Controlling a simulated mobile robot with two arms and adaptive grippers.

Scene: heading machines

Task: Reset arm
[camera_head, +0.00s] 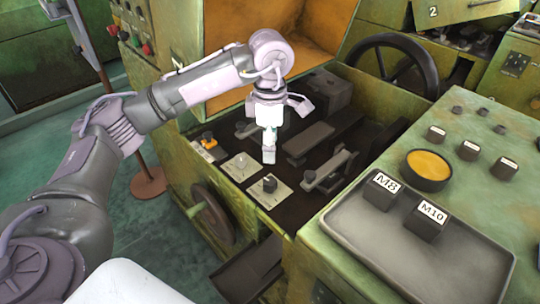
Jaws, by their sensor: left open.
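My left arm comes in from the left, and its gripper (269,152) points down above the dark recessed bed of the green heading machine (185,120). The gripper is open, and I see nothing between its fingers. I cannot tell how far above the bed the tips are. My right gripper is not in view.
At the right, a grey tray (400,245) on a green top holds black blocks marked M8 (384,191) and M10 (428,221). A yellow-topped round container (427,168) stands behind it. Handwheels are at the back (393,62) and front left (212,215).

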